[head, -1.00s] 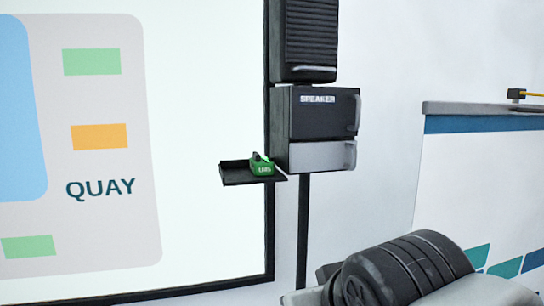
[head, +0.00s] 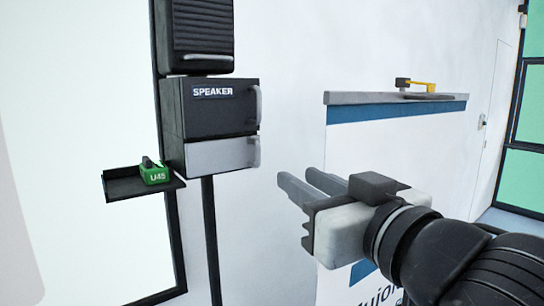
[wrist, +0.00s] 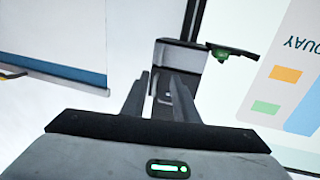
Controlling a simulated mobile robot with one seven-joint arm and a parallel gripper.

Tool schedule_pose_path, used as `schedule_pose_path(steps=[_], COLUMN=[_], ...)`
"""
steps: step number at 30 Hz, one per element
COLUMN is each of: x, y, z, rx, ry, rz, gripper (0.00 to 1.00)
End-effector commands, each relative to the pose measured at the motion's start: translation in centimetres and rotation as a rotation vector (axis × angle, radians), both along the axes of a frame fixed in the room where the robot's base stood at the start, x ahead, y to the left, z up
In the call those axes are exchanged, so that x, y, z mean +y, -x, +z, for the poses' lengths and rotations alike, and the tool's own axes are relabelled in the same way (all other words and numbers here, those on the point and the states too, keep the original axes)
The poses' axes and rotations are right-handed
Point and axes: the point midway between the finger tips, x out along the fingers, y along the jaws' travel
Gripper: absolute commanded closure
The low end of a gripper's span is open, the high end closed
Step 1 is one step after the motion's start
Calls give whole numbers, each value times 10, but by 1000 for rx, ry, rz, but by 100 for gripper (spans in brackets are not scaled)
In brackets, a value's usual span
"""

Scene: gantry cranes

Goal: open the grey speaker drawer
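The grey speaker drawer (head: 215,154) is the light grey front below the black SPEAKER front (head: 212,112). It looks shut, with a grey upright handle (head: 254,151) at its right side. My gripper (head: 296,177) is open and empty, to the right of the drawer and slightly lower in the head view, apart from the handle. In the wrist view, which is turned over, the grey drawer (wrist: 183,54) lies ahead of my open fingers (wrist: 158,75). The fingers partly hide the unit there.
A black shelf (head: 118,188) with a green U45 block (head: 155,175) juts out left of the drawer. A black post (head: 211,240) stands below. A black ribbed box (head: 195,35) sits above. A white counter (head: 390,160) stands at the right.

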Motion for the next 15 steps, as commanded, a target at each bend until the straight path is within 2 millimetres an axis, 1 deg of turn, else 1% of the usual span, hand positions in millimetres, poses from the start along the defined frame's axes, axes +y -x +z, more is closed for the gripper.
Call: schedule_pose_path(steps=[1, 8, 15], x=[3, 17, 36], y=[-8, -46, -89], z=[-1, -3, -3], rx=[5, 7, 7], ry=[3, 4, 3], rz=[-2, -4, -3], gripper=[73, 73, 73])
